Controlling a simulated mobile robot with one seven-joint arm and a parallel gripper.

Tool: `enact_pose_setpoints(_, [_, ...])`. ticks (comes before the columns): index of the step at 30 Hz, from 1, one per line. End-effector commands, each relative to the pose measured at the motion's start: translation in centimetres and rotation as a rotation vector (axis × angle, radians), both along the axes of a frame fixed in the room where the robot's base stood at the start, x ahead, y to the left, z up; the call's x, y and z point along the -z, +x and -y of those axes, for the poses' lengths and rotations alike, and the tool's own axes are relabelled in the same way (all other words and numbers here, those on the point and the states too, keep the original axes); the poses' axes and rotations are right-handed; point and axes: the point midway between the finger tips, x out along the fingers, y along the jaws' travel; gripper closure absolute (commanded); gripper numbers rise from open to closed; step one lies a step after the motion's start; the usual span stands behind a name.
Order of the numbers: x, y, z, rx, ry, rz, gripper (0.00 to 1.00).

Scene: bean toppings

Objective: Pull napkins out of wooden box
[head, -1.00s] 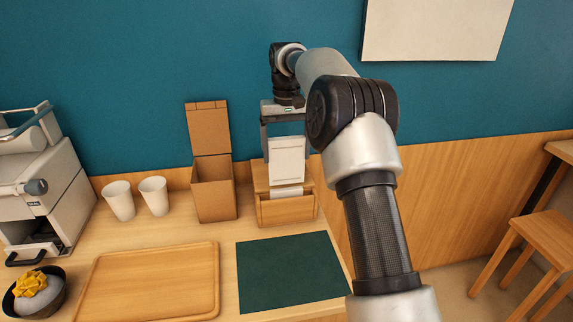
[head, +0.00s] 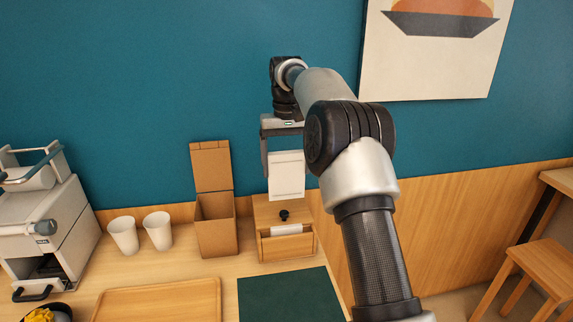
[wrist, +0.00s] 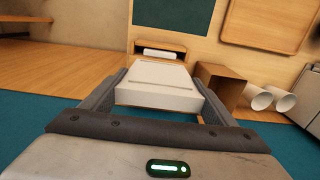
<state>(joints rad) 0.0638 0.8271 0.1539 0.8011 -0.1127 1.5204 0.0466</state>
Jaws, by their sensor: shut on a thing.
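The wooden box (head: 288,250) stands on the counter against the wall, with a black knob on its lid and an open front slot. White napkins (head: 286,229) show in the slot; they also show in the wrist view (wrist: 160,54). My gripper (head: 286,158) is above the box, shut on a white napkin stack (head: 286,178). The stack hangs between the fingers, apart from the box. In the wrist view my gripper (wrist: 157,88) grips the stack (wrist: 155,80) by both sides.
A cardboard box (head: 215,228) with its lid up stands left of the wooden box. Two white cups (head: 158,231) and a grey machine (head: 45,225) are further left. A dark green mat (head: 285,297) and a wooden tray (head: 160,300) lie in front.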

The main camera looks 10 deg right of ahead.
Motion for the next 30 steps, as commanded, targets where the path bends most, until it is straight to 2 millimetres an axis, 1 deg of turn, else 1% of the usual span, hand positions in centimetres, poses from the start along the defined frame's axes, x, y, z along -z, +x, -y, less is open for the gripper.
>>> enact_pose_setpoints(1, [-0.8,0.0,0.0,0.0,0.0,0.0,0.4])
enact_pose_setpoints(30, [-7.6,0.1,0.0,0.0,-0.001,0.001,0.4])
